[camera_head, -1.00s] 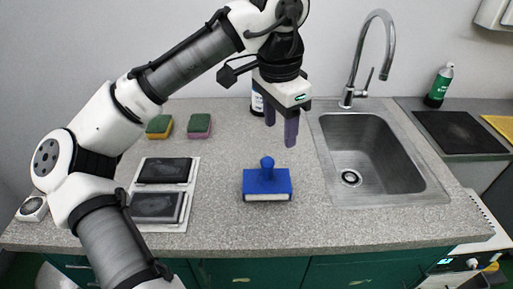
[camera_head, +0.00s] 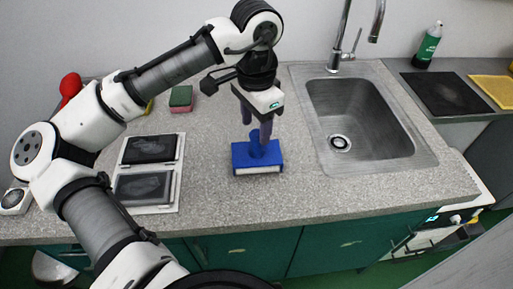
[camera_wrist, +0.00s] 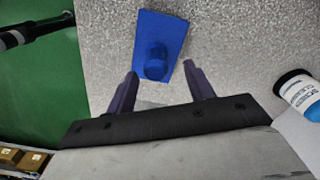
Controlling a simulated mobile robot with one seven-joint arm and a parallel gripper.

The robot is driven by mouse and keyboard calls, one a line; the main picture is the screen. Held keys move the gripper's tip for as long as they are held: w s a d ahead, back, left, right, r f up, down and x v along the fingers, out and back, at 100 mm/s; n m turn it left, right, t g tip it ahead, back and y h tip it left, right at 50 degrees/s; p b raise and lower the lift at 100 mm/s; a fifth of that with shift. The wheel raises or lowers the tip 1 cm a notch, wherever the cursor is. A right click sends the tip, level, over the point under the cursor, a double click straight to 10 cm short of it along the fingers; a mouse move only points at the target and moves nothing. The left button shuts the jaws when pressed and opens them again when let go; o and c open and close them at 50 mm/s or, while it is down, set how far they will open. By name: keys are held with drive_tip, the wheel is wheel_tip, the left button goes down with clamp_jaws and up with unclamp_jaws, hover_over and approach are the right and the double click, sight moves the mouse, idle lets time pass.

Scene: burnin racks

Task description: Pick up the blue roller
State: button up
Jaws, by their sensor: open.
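The blue roller (camera_head: 242,158) lies on the grey speckled counter, a flat blue block with a pale underside and an upright round knob on top. My gripper (camera_head: 261,133) is just above it, pointing down, with its purple fingers close to the knob. In the wrist view the roller (camera_wrist: 166,31) lies ahead of the two fingers, its knob just beyond the gap between the fingertips. My gripper (camera_wrist: 161,70) is open and empty there. In the head view the fingers partly overlap the knob, so contact is hard to judge.
A steel sink (camera_head: 360,120) with a tall faucet (camera_head: 345,40) is to the right. Two dark panels (camera_head: 148,165) lie on the left, with a sponge (camera_head: 181,97) behind them. A white bottle (camera_wrist: 300,92) shows in the wrist view. The counter around the roller is clear.

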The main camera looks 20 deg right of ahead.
sight(256, 132)
drive_tip(key=f, duration=0.4)
drive_tip(key=shift+s+f+p, duration=0.25)
drive_tip(key=shift+p, duration=0.15)
drive_tip(key=c, duration=1.1)
drive_tip(key=shift+c, duration=0.2)
drive_tip(key=shift+r, duration=0.1)
wheel_tip(256, 132, up, 20)
drive_tip(key=shift+b, duration=0.35)
